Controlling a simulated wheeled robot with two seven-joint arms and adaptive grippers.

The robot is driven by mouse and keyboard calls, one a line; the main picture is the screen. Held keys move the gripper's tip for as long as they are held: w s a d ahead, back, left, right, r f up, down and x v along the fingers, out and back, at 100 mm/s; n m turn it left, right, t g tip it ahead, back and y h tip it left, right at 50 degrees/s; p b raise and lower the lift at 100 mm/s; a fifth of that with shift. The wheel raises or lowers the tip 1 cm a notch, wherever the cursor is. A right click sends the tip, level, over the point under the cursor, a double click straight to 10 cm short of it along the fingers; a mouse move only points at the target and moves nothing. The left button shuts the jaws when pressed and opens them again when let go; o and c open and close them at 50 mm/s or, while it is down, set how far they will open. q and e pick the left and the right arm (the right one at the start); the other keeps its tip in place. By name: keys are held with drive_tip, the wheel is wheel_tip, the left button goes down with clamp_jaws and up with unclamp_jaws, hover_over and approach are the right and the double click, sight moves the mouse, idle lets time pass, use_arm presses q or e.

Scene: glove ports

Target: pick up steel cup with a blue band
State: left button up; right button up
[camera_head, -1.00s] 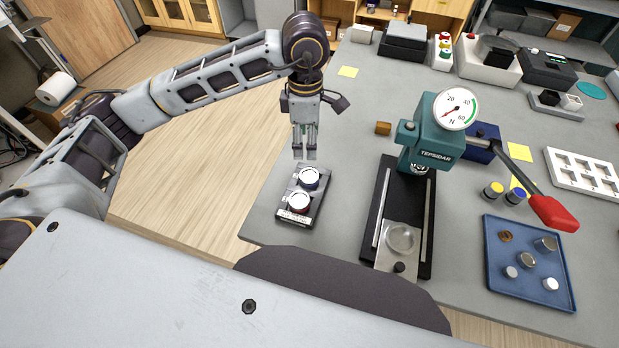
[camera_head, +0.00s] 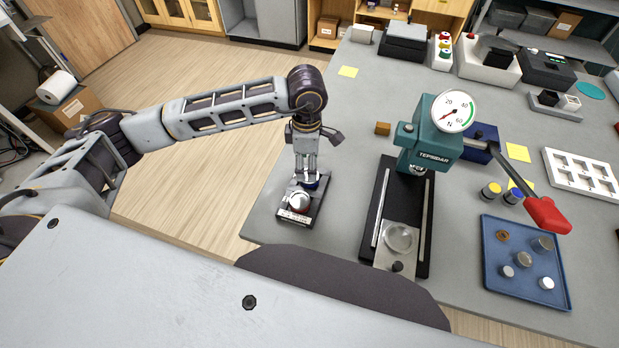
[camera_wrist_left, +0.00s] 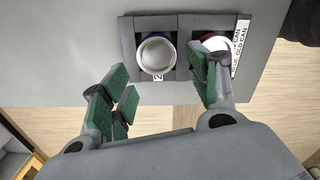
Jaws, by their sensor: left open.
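The steel cup with a blue band (camera_head: 311,184) stands in the far slot of a small dark holder (camera_head: 315,208) at the table's left edge. In the left wrist view the cup (camera_wrist_left: 156,55) shows its round steel top, with a trace of blue at its rim. My left gripper (camera_head: 306,166) points down just above this cup and partly hides it. In the left wrist view its green-padded fingers (camera_wrist_left: 163,85) are spread, with nothing between them. A second steel cup with a red band (camera_head: 299,202) sits in the near slot, partly behind one finger in the wrist view.
A teal press (camera_head: 425,140) with a dial and red-handled lever stands right of the holder. A blue tray (camera_head: 500,285) with several small parts lies further right. The table left of the press is mostly clear.

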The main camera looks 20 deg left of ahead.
use_arm(q)
drive_tip(key=shift+f, duration=0.2)
drive_tip(key=shift+w+d+f+p, duration=0.15)
drive_tip(key=shift+f+p, duration=0.4)
drive_tip(key=shift+f, duration=0.4)
drive_tip(key=shift+w+f+p, duration=0.1)
drive_tip(key=shift+f+p, duration=0.2)
drive_tip(key=shift+f, duration=1.15)
drive_tip(key=shift+c, duration=0.5)
drive_tip(key=c, duration=1)
drive_tip(key=shift+r, duration=0.1)
